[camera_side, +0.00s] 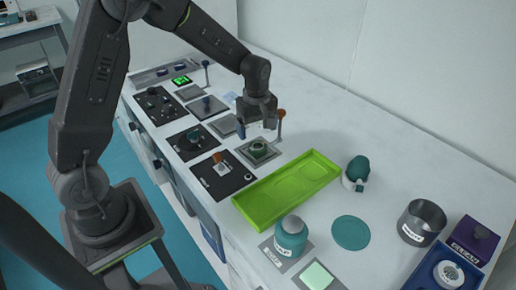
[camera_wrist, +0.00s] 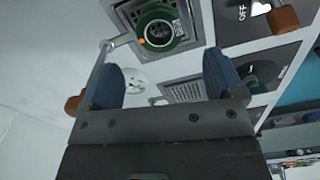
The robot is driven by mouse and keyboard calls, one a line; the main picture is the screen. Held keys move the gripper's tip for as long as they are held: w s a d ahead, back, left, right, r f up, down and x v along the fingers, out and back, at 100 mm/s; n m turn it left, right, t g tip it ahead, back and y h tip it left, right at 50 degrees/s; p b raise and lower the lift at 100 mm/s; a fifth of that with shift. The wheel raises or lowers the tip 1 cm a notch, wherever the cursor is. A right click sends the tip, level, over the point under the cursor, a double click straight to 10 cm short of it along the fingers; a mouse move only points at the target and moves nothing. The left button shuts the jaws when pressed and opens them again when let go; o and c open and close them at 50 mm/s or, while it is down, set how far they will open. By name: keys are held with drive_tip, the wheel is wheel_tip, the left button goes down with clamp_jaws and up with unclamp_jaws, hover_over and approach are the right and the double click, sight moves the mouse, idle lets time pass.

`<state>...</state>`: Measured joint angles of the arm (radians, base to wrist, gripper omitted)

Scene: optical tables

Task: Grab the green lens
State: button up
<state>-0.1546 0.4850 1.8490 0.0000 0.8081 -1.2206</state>
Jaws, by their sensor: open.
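The green lens (camera_side: 258,147) is a dark green round piece seated on a square grey plate behind the lime tray. In the wrist view the green lens (camera_wrist: 158,28) shows as a ring with an orange dot and a printed code, at the top centre. My gripper (camera_side: 257,124) is above the lens, pointing down, with a gap between them. In the wrist view my gripper (camera_wrist: 165,76) has its blue-padded fingers apart with nothing between them. The lens lies beyond the fingertips, roughly between their lines. The underside of the lens is hidden.
An orange-knobbed lever (camera_side: 281,113) stands close beside my gripper. Black panels with knobs (camera_side: 221,175) lie to the left. The lime tray (camera_side: 268,213) is in front, with a teal jar (camera_side: 291,236) and a metal cup (camera_side: 422,222) further right.

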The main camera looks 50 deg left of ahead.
sight(258, 145)
drive_tip(key=shift+d+f, duration=0.15)
drive_tip(key=shift+f, duration=1.3)
drive_tip(key=shift+d+f, duration=0.1)
drive_tip(key=shift+f, duration=1.3)
drive_tip(key=c, duration=1.1)
drive_tip(key=shift+r, duration=0.2)
